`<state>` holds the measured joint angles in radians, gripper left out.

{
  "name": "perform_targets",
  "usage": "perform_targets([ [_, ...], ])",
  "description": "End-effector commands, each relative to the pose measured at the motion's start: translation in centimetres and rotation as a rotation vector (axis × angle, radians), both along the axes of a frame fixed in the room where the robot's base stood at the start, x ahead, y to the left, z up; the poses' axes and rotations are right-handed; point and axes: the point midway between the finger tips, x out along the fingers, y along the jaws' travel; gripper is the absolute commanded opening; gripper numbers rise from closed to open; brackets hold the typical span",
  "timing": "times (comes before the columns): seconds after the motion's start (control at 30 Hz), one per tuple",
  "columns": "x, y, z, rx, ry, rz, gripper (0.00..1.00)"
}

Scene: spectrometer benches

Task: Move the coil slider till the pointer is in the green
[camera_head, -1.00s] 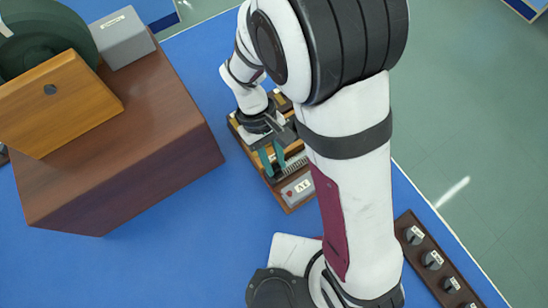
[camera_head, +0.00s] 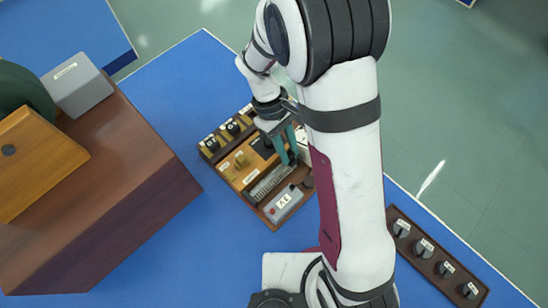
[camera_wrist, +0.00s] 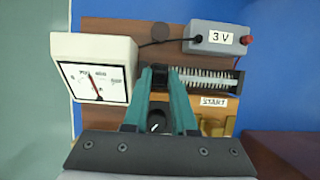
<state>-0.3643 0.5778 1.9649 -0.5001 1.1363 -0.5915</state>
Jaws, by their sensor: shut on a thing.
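My gripper (camera_wrist: 157,80) has teal fingers closed on the small black coil slider (camera_wrist: 159,73). The slider is at the left end of the ribbed grey coil (camera_wrist: 207,80) in the wrist view, beside the meter. In the head view my gripper (camera_head: 290,158) is over the right end of the coil (camera_head: 268,184), and the fingers hide the slider. The white meter (camera_wrist: 95,47) stands left of the fingers. Its dial (camera_wrist: 97,84) has a dark-red pointer near mid-scale, leaning slightly left. I cannot make out a green zone on it.
The wooden board (camera_head: 238,175) carries a grey 3 V box (camera_head: 284,203) and several knobs. In the wrist view the 3 V box (camera_wrist: 217,37) lies behind the coil. A large brown cabinet (camera_head: 120,190) stands left. A dark knob strip (camera_head: 436,262) lies right. Blue table is clear between cabinet and board.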

Motion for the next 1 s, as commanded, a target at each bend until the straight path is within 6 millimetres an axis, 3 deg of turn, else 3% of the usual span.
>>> perform_targets([
  [0.27, 0.2, 0.1, 0.1, 0.002, -0.005, 0.002, 0.0],
  [0.3, 0.2, 0.1, 0.1, 0.002, -0.005, 0.002, 0.32],
  [0.43, 0.1, 0.0, 0.0, 0.002, -0.003, 0.001, 0.55],
  [0.77, 0.2, 0.1, 0.3, 0.001, -0.002, 0.001, 0.55],
  [0.87, 0.6, 0.5, 1.5, 0.002, -0.004, 0.002, 0.55],
  [1.0, 1.6, 1.6, 5.0, 0.004, -0.008, 0.001, 0.55],
])
